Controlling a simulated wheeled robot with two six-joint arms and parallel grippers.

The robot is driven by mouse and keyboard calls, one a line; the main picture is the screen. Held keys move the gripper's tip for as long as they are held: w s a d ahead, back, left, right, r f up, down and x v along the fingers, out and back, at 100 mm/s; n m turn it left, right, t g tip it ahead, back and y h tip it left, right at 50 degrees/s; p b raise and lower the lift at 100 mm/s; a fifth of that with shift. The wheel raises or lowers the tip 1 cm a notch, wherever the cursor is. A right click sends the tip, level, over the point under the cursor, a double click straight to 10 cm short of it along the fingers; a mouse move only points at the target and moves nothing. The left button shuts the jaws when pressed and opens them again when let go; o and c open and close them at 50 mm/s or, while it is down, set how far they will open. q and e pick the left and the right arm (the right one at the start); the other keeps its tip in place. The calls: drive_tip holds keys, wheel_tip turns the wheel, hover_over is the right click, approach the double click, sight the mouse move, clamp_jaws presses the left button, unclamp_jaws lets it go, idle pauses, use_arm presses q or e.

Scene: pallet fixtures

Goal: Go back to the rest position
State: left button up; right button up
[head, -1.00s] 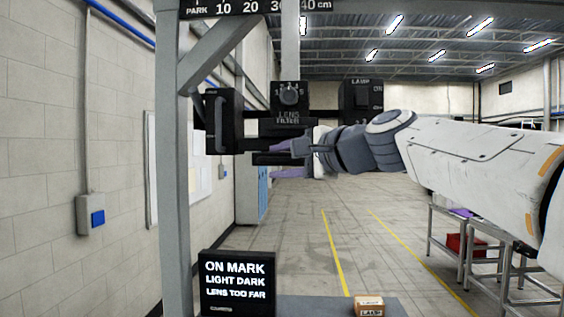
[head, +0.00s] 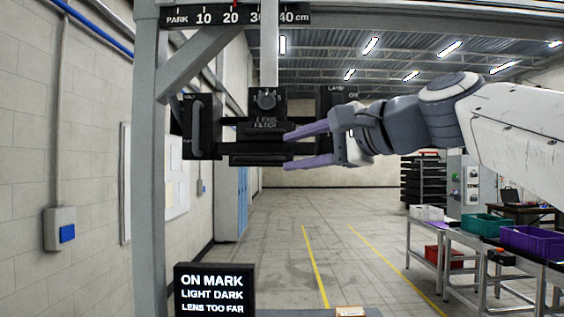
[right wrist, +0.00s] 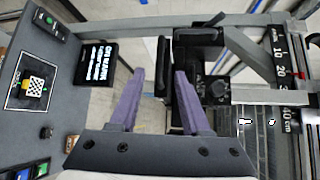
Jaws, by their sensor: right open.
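My right gripper (head: 287,151) reaches in from the right with its purple fingers apart and nothing between them. It is in front of the lower right part of a black lens carriage, below the lens filter knob (head: 265,101); I cannot tell the depth gap. In the right wrist view, the open fingers (right wrist: 160,75) point towards the black carriage parts (right wrist: 186,92). A black box with a handle (head: 198,125) is at the carriage's left, and the lamp box (head: 338,100) is partly hidden behind my gripper. My left gripper is not in view.
A grey post (head: 148,170) carries a scale bar (head: 235,16) with a red mark near 20. A black sign (head: 214,290) reads ON MARK, LIGHT DARK, LENS TOO FAR. Tables with bins (head: 530,242) stand at the right. The floor between is clear.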

drive_tip(key=shift+d, duration=0.1)
idle(0.4)
drive_tip(key=s+a+f+n+g+h, duration=0.1)
drive_tip(key=s+a+f+n+g, duration=0.1)
drive_tip(key=f, duration=0.7)
drive_tip(key=s+a+f+n+g+h, duration=0.1)
drive_tip(key=s+a+f+n+g, duration=0.1)
drive_tip(key=f, duration=0.7)
drive_tip(key=s+a+f+n+g+h, duration=0.2)
drive_tip(key=f, duration=0.6)
drive_tip(key=s+d+f+n+g+h, duration=0.2)
drive_tip(key=s+f+n, duration=0.4)
drive_tip(key=s+f, duration=0.3)
drive_tip(key=s+d+f+n+g+h+b, duration=0.1)
drive_tip(key=s+d+f+n+g+h, duration=0.2)
drive_tip(key=f, duration=1.2)
drive_tip(key=s+d+n+h, duration=0.1)
drive_tip(key=s+d+n, duration=0.2)
drive_tip(key=s, duration=0.3)
drive_tip(key=shift+s+f+h, duration=0.3)
drive_tip(key=shift+s+f, duration=0.05)
drive_tip(key=shift+d, duration=0.1)
